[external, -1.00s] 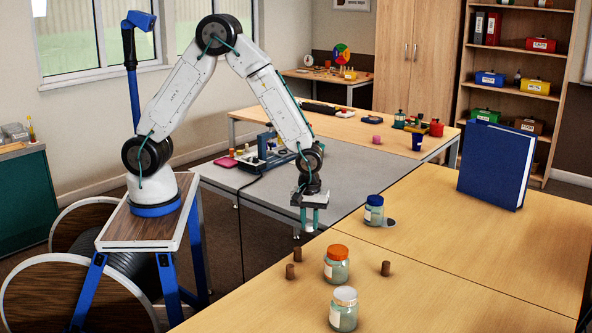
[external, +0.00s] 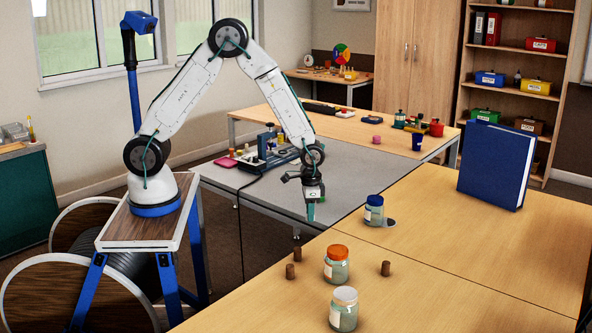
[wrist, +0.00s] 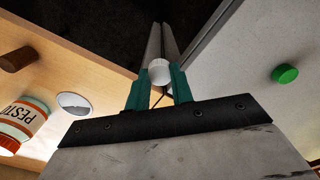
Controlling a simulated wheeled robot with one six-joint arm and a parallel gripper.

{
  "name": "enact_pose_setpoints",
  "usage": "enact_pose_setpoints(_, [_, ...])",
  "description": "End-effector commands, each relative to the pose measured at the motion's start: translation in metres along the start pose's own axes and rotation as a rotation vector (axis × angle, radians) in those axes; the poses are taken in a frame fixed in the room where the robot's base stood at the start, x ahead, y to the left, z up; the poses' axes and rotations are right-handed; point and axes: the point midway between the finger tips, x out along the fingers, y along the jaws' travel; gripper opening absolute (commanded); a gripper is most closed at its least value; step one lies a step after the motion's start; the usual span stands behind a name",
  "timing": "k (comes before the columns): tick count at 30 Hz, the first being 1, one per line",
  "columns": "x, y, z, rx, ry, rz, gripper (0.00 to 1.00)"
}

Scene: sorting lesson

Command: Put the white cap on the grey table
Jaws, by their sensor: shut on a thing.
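My gripper (external: 311,214) is shut on the white cap (wrist: 160,71), which shows between the teal fingertips (wrist: 157,84) in the wrist view. The cap cannot be made out in the external view. The grey table (external: 270,190) lies behind and left of my gripper; in the wrist view its surface (wrist: 235,75) is on the right. The held cap shows near that table's edge, with dark floor beyond. The exact height of the cap above the table cannot be told.
A green cap (wrist: 285,74) lies on the grey table. The wooden table (external: 440,285) holds an orange-lidded jar (external: 336,265), a white-lidded jar (external: 344,310), a blue-lidded jar (external: 374,210), several brown corks (external: 385,268) and a blue binder (external: 497,165). A pale disc (wrist: 74,103) shows near the pesto jar.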

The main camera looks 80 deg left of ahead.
Motion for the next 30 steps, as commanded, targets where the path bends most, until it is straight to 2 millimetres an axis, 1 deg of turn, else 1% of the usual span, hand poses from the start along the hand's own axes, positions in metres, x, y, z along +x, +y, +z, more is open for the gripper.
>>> enact_pose_setpoints(2, [0.0, 0.002, -0.002, 0.004, 0.0, 0.0, 0.02])
enact_pose_setpoints(5, [-0.001, 0.013, -0.011, 0.035, 0.001, 0.0, 0.02])
enact_pose_setpoints(8, [-0.002, 0.039, -0.032, 0.104, 0.002, 0.0, 0.02])
enact_pose_setpoints(11, [-0.005, 0.08, -0.057, 0.205, 0.002, 0.0, 0.02])
enact_pose_setpoints(12, [-0.006, 0.099, -0.067, 0.25, 0.002, 0.0, 0.02])
enact_pose_setpoints(14, [-0.009, 0.128, -0.081, 0.316, 0.001, 0.0, 0.02])
enact_pose_setpoints(15, [-0.011, 0.148, -0.088, 0.358, 0.002, 0.0, 0.02])
enact_pose_setpoints(17, [-0.013, 0.175, -0.097, 0.418, 0.001, 0.0, 0.02])
enact_pose_setpoints(18, [-0.015, 0.193, -0.102, 0.454, 0.002, 0.0, 0.02])
enact_pose_setpoints(21, [-0.019, 0.23, -0.11, 0.531, 0.001, 0.0, 0.02])
enact_pose_setpoints(24, [-0.021, 0.257, -0.114, 0.586, 0.0, 0.0, 0.02])
enact_pose_setpoints(28, [-0.023, 0.275, -0.117, 0.622, 0.0, -0.001, 0.02])
enact_pose_setpoints(30, [-0.023, 0.281, -0.124, 0.629, 0.0, -0.001, 0.02])
